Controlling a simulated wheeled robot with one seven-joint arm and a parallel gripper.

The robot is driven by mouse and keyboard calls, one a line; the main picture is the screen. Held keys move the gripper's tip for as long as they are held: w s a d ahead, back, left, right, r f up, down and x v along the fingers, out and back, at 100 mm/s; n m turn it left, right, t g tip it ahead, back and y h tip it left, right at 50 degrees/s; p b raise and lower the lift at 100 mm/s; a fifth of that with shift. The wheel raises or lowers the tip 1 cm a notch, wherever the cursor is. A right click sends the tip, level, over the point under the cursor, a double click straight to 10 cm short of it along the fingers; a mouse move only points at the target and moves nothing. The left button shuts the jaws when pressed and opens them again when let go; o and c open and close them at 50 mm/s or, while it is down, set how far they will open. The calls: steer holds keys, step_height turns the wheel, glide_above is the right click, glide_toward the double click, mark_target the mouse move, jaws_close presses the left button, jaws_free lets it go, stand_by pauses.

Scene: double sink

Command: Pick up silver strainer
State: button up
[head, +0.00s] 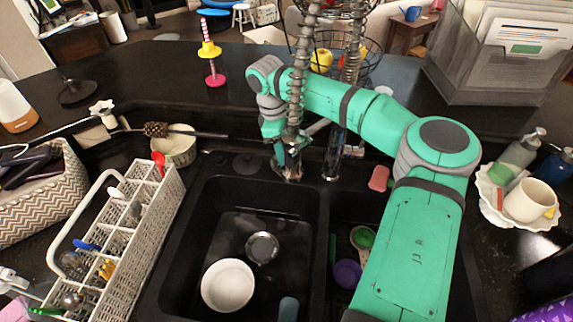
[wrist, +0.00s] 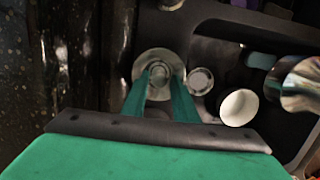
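A round silver strainer (wrist: 145,62) with a wide flange and a raised centre shows in the wrist view, just past the fingertips. My gripper (wrist: 161,78) points down over it. Its two teal fingers are apart, one on each side of the raised centre. I cannot tell whether they touch it. In the head view my gripper (head: 279,140) is at the back rim of the sink, partly behind the coiled faucet, and the strainer is mostly hidden there. Another round silver piece (head: 262,247) lies in the left basin; it also shows in the wrist view (wrist: 200,81).
A white bowl (head: 228,285) is in the left basin. The chrome faucet (head: 290,168) stands close to my gripper, with a second pole (head: 333,165) to its right. A white dish rack (head: 130,235) is on the left. A pink sponge (head: 379,178) lies on the right rim.

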steer(key=shift+w+f, duration=0.1)
steer(key=shift+f, duration=0.7)
steer(key=shift+w+d+f, duration=0.1)
steer(key=shift+w+d, duration=0.05)
steer(key=c, duration=0.5)
steer(key=shift+s+d, duration=0.1)
steer(key=shift+s, duration=0.1)
jaws_close()
